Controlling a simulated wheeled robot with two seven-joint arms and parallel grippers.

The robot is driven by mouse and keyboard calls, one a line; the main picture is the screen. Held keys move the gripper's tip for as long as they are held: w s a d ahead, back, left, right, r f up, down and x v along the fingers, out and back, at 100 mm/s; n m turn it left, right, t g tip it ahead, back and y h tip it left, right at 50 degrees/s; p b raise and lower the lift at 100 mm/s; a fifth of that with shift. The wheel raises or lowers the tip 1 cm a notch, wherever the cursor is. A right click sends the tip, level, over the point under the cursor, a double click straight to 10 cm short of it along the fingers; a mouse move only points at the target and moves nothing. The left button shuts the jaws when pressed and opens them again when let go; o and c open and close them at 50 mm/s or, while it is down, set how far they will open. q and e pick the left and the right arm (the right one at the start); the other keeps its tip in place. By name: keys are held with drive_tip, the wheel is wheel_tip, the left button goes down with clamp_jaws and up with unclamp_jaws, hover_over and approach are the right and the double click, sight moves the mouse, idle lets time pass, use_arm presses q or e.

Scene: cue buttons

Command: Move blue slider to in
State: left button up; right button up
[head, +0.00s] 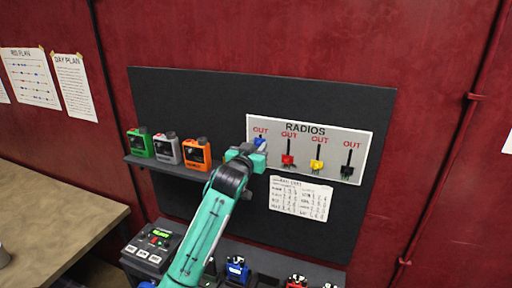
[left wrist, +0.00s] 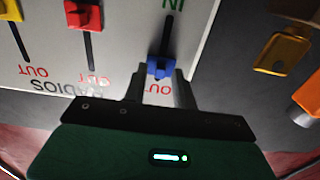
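The blue slider (head: 260,142) has its knob at the upper, OUT end of its slot on the white RADIOS panel (head: 281,175). In the left wrist view, which shows the panel upside down, the blue knob (left wrist: 161,68) sits between my left gripper's fingertips (left wrist: 161,78). The fingers flank it closely with no clear gap, so the gripper looks shut on it. The slot runs from the knob toward the IN label (left wrist: 173,4). In the head view my left gripper (head: 257,154) partly covers the slot and its lower end. My right gripper is not in view.
Red (head: 287,160), yellow (head: 316,165) and black (head: 346,171) sliders stand right of the blue one, at their slots' lower ends. Green, grey and orange radios (head: 197,154) stand on a shelf to the left. A printed card (head: 300,198) hangs below the panel.

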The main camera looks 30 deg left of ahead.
use_arm(q)
clamp_jaws()
wheel_tip(320, 180, down, 5)
drive_tip(key=b, duration=0.3)
drive_tip(key=shift+o, duration=1.1)
unclamp_jaws()
drive_tip(key=b+v, duration=0.5)
drive_tip(key=v, duration=0.9)
drive_tip(key=shift+b, duration=0.3)
